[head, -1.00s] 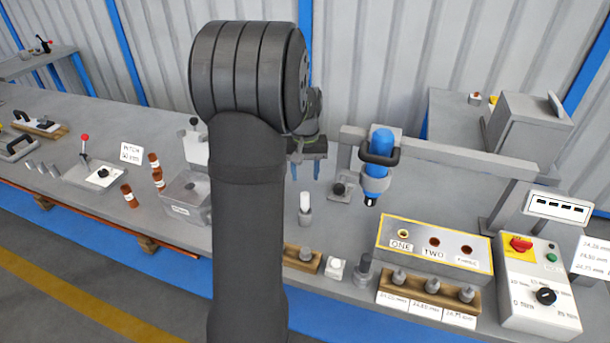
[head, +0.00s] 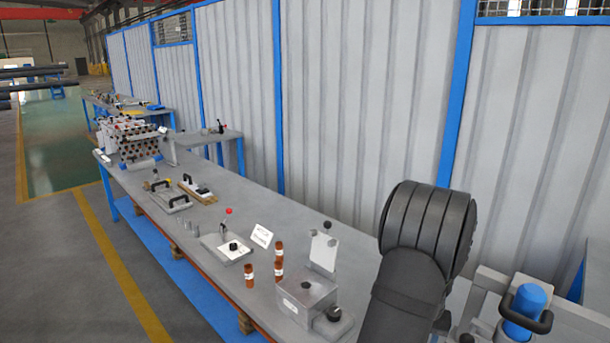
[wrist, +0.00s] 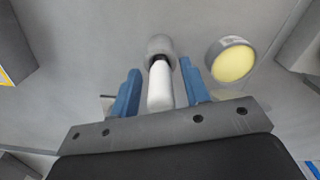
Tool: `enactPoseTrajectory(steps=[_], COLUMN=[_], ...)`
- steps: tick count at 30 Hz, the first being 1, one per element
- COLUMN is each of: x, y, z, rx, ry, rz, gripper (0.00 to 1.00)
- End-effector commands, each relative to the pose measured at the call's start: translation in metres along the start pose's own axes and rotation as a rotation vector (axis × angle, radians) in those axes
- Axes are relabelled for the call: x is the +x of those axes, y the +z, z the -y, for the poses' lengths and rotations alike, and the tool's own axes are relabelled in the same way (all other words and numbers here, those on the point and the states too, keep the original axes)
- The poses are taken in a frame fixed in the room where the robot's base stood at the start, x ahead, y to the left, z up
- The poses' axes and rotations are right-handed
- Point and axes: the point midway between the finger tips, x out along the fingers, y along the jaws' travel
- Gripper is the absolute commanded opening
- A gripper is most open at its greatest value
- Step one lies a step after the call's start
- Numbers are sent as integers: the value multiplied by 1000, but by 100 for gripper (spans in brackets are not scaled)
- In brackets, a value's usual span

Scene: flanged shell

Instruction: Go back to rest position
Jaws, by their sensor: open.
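In the wrist view my gripper (wrist: 160,68) is open, with its two blue fingers apart. A white-topped cylindrical piece with a grey wider end (wrist: 160,88) shows in the gap between the fingers. I see no finger touching it, and its distance from them is hard to tell. In the head view my dark arm fills the lower right, and my gripper is hidden or out of the picture there.
The long grey bench (head: 225,192) runs to the far left. The wrist view shows a yellow disc in a metal ring (wrist: 232,62) right of the fingers.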

Motion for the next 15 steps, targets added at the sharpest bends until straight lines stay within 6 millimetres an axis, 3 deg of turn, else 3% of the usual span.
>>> enactPoseTrajectory(steps=[1, 6, 15], x=[-12, -29, -34], y=[-3, -2, -1], z=[0, 0, 0], rx=[0, 0, 0], ry=[2, 2, 1], rz=[-11, -8, -6], gripper=[42, 42, 42])
